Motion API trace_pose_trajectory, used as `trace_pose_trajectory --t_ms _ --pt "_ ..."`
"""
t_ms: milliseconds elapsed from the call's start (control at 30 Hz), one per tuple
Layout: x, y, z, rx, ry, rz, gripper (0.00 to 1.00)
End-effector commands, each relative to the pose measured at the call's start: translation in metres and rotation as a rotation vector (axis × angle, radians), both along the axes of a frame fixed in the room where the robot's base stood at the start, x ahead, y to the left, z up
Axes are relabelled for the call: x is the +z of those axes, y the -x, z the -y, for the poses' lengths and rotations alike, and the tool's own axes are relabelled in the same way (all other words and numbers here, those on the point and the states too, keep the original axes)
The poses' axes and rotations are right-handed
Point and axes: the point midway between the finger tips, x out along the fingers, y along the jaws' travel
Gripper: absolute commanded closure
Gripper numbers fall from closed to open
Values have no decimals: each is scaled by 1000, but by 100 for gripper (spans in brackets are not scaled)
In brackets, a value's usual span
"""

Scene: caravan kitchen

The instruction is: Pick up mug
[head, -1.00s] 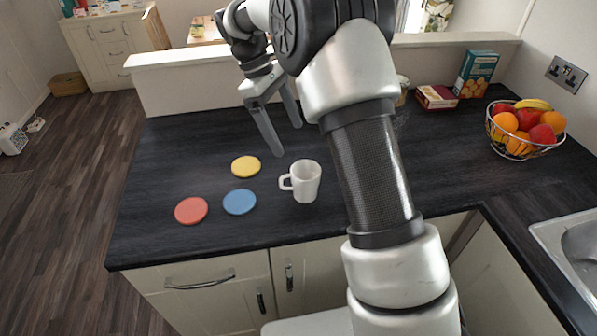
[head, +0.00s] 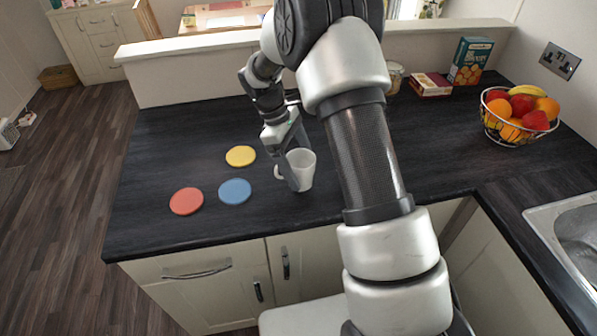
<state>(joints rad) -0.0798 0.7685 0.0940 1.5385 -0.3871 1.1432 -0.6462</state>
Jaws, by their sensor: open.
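A white mug (head: 305,172) stands upright on the dark worktop (head: 180,140), with its handle toward the left. My gripper (head: 294,172) points down at the mug, and one finger crosses in front of the mug's left side near the handle. The fingers are apart. The other finger is partly hidden behind the mug, and I cannot tell whether either finger touches it.
A yellow coaster (head: 240,156), a blue coaster (head: 235,191) and a red coaster (head: 186,201) lie left of the mug. A wire fruit basket (head: 516,130), boxes (head: 467,62) and a sink (head: 570,232) are to the right. The worktop's far left is clear.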

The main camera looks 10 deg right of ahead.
Motion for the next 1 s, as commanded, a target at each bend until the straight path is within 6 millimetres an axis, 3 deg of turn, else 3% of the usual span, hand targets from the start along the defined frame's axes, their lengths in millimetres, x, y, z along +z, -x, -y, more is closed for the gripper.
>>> trace_pose_trajectory --t_ms 200,467,767,1000 --pt "-26 6 9 0 1 -2 17" --pt "-29 7 10 -1 1 1 17" --pt "-28 7 10 -1 1 1 66" --pt "-27 6 10 -1 1 1 69"
